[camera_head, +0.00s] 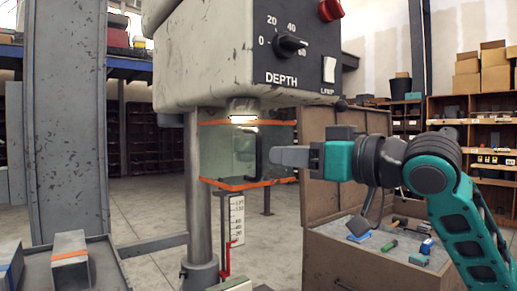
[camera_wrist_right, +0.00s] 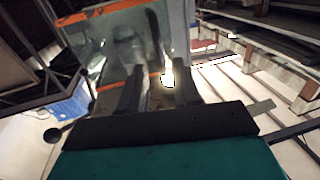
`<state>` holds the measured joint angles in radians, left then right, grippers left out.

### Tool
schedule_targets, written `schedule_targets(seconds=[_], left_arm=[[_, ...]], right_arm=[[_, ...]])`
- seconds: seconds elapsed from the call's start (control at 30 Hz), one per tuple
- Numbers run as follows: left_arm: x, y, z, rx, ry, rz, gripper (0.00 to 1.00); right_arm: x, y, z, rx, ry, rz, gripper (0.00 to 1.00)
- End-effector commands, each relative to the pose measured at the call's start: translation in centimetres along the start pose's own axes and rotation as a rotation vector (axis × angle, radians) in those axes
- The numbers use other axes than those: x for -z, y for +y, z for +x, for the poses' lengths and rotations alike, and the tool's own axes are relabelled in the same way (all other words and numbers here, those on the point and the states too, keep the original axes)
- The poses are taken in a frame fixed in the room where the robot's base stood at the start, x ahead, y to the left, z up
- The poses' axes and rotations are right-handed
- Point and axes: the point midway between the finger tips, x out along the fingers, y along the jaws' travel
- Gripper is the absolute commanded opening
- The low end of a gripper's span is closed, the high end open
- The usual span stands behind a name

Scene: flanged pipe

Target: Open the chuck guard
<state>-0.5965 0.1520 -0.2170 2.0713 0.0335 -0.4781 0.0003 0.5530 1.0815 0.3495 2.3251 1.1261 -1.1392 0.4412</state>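The chuck guard (camera_head: 228,152) is a clear panel with orange top and bottom edges. It hangs under the drill press head (camera_head: 245,55), in front of the spindle, and looks closed around it. A dark upright handle (camera_head: 258,160) is on its right side. My right gripper (camera_head: 275,156) points left at this handle, very near it; contact cannot be told. In the right wrist view the gripper's two fingers (camera_wrist_right: 158,76) stand apart with nothing seen between them. The guard (camera_wrist_right: 108,42) and its dark handle (camera_wrist_right: 154,32) show just beyond the fingertips. My left gripper is not in view.
The steel column (camera_head: 198,200) stands behind the guard. A red clamp by a white scale (camera_head: 237,220) hangs below it. An open wooden chest (camera_head: 375,250) with small tools stands right, under my right arm. A grey tray (camera_head: 110,270) is at lower left.

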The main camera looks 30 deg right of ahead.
Motion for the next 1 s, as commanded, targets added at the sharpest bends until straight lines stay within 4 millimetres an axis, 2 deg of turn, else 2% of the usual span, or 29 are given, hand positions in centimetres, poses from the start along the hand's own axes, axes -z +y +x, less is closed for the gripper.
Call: schedule_targets(seconds=[0.3, 0.5, 0.67, 0.93, 1.0], left_arm=[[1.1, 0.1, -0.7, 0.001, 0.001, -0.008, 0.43], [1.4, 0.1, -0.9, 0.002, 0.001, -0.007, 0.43], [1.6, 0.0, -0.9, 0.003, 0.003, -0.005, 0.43], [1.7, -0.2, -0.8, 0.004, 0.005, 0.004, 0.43], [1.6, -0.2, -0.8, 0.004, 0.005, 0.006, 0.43]], right_arm=[[0.2, 0.0, 4.3, 0.002, 0.002, 0.002, 0.32], [0.1, 0.0, 6.5, 0.002, 0.002, 0.002, 0.32], [0.0, -0.1, 7.2, 0.002, 0.001, 0.001, 0.32], [0.0, 0.0, 7.3, 0.001, 0.001, 0.000, 0.32], [0.0, 0.0, 7.3, 0.001, 0.000, 0.000, 0.25]])
